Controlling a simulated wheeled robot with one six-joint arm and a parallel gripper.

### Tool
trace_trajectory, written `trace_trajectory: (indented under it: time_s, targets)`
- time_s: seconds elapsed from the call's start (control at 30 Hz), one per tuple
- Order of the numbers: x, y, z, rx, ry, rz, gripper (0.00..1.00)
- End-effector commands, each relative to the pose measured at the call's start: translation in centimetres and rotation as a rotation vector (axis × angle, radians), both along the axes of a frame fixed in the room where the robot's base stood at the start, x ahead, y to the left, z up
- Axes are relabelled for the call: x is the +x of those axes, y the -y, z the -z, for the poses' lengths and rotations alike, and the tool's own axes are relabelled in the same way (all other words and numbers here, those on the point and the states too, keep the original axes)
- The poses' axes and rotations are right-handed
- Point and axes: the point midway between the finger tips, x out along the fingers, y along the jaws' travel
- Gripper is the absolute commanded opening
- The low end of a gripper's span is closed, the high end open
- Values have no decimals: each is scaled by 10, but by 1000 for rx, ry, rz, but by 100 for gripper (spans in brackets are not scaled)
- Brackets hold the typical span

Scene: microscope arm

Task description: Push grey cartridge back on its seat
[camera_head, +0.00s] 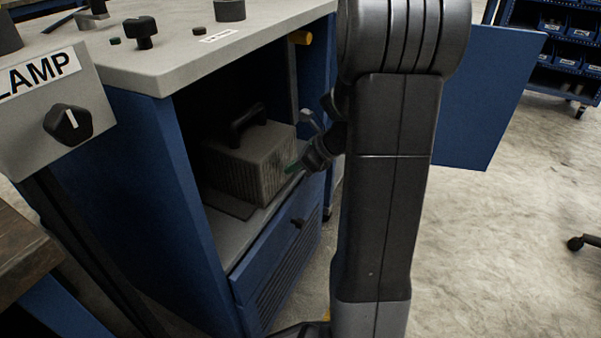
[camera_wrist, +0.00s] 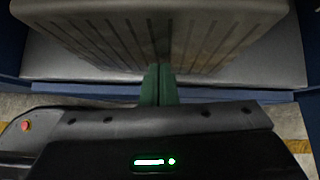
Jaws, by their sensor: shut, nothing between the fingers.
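The grey cartridge (camera_head: 248,160) is a ribbed box with a dark handle (camera_head: 248,118) on top. It stands upright inside the open blue cabinet, on a light shelf, with a dark flat plate (camera_head: 229,203) at its lower left. My gripper (camera_head: 293,168) is at the cartridge's front right face, partly hidden by my arm. In the wrist view the ribbed face (camera_wrist: 165,35) fills the top, and my shut green fingertips (camera_wrist: 160,72) are at its lower middle edge. They look to be touching it or very close; I cannot tell which. The cartridge's back is hidden.
The cabinet's blue left wall (camera_head: 178,185) and light top (camera_head: 165,50) frame the opening. A blue drawer (camera_head: 285,255) with a dark knob is below the shelf. An open blue door (camera_head: 485,95) stands to the right. A LAMP panel (camera_head: 50,100) is at the left.

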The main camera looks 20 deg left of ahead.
Motion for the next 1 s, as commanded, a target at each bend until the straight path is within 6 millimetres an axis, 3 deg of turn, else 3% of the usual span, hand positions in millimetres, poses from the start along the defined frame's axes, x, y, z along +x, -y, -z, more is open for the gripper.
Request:
trace_trajectory:
  time_s: [0.33, 0.8, 1.0]
  targets:
    - [0, -6, -3, 0, -1, -3, 0]
    - [-3, -77, -5, 0, -1, -4, 0]
    - [-3, -91, -1, 1, 0, -1, 0]
